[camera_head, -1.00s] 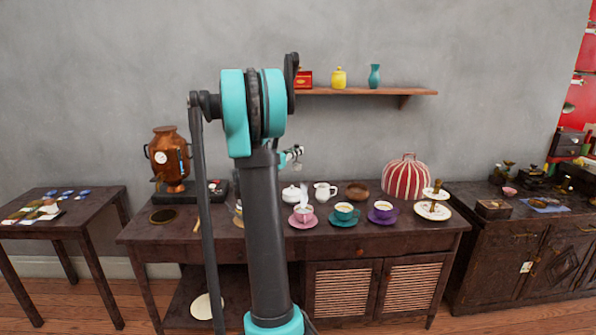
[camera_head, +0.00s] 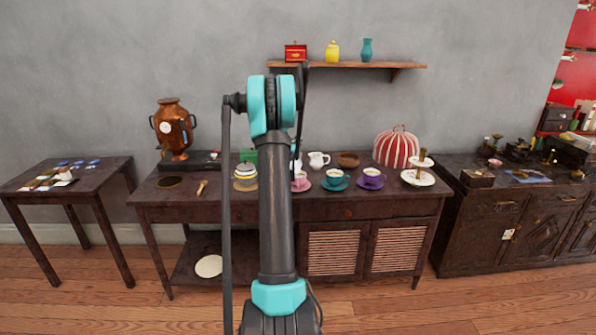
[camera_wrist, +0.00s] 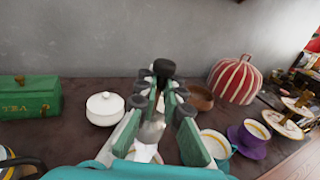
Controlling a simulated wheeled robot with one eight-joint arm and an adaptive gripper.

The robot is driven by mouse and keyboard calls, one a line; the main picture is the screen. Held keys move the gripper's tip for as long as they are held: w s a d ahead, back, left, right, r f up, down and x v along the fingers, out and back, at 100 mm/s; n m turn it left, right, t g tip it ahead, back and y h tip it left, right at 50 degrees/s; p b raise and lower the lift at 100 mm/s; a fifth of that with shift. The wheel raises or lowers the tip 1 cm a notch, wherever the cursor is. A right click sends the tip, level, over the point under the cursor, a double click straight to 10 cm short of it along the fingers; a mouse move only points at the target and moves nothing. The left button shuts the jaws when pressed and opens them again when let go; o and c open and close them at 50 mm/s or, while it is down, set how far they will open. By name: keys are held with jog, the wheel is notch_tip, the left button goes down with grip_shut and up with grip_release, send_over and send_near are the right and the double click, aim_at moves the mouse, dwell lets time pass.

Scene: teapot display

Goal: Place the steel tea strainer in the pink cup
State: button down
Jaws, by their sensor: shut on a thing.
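The pink cup (camera_head: 301,183) stands on its pink saucer at the left end of a row of cups on the dark table, partly covered by my arm in the head view. In the wrist view my gripper (camera_wrist: 160,98) is shut on a shiny grey metal piece, apparently the steel tea strainer (camera_wrist: 152,131). The strainer is seen only in part between the fingers. A white shape lies just below it, perhaps the pink cup, but I cannot tell whether they touch. In the head view my arm mostly hides the gripper.
A teal cup (camera_head: 335,179) and a purple cup (camera_head: 372,177) stand to the right. A green tea box (camera_wrist: 27,97) stands left.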

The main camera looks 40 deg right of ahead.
notch_tip(320, 180, down, 13)
jog(key=shift+f, duration=0.1)
dwell(0.4)
jog(key=shift+f, duration=0.1)
jog(key=c, duration=1.7)
grip_release()
